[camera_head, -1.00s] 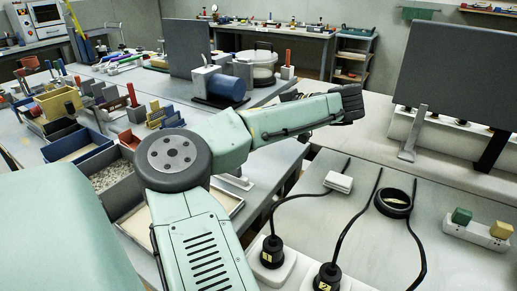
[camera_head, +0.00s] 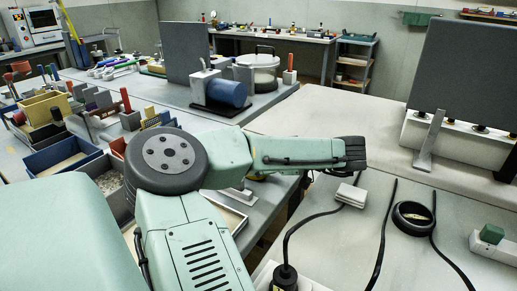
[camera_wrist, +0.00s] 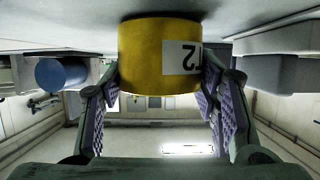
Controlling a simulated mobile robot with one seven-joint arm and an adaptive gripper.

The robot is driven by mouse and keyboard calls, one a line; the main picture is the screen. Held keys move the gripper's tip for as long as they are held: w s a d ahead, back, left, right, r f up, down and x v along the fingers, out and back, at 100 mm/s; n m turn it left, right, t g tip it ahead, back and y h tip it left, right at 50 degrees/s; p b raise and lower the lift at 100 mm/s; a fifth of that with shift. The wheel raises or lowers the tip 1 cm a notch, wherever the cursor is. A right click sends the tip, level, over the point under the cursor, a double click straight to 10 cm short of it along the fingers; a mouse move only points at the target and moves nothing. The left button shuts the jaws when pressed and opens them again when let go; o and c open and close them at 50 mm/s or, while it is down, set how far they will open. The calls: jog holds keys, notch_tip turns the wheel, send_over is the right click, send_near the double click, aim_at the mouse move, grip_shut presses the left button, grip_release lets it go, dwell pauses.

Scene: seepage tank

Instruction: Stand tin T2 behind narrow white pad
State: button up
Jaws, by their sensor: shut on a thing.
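A yellow tin (camera_wrist: 140,60) with a white label reading T2 is held between the two fingers of my gripper (camera_wrist: 160,72) in the wrist view. The fingers press on its left and right sides. The wrist picture is upside down, with ceiling lights at the bottom and a pale surface along the top; I cannot tell whether the tin touches that surface. I cannot pick out a narrow white pad in either view.
On the right bench stand a dark upright panel (camera_head: 470,65) on a stand, a black ring (camera_head: 412,218), cables, a small white block (camera_head: 351,195) and a white strip with a green block (camera_head: 491,234). The left bench holds bins and a blue cylinder (camera_head: 226,92). Mid right bench is fairly clear.

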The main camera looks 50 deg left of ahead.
jog(key=shift+r, duration=0.15)
jog(key=shift+f, duration=0.25)
jog(key=o, duration=1.3)
jog(key=shift+o, duration=0.2)
jog(key=shift+r, duration=0.25)
jog(key=shift+w+d, duration=0.1)
jog(key=shift+d, duration=0.05)
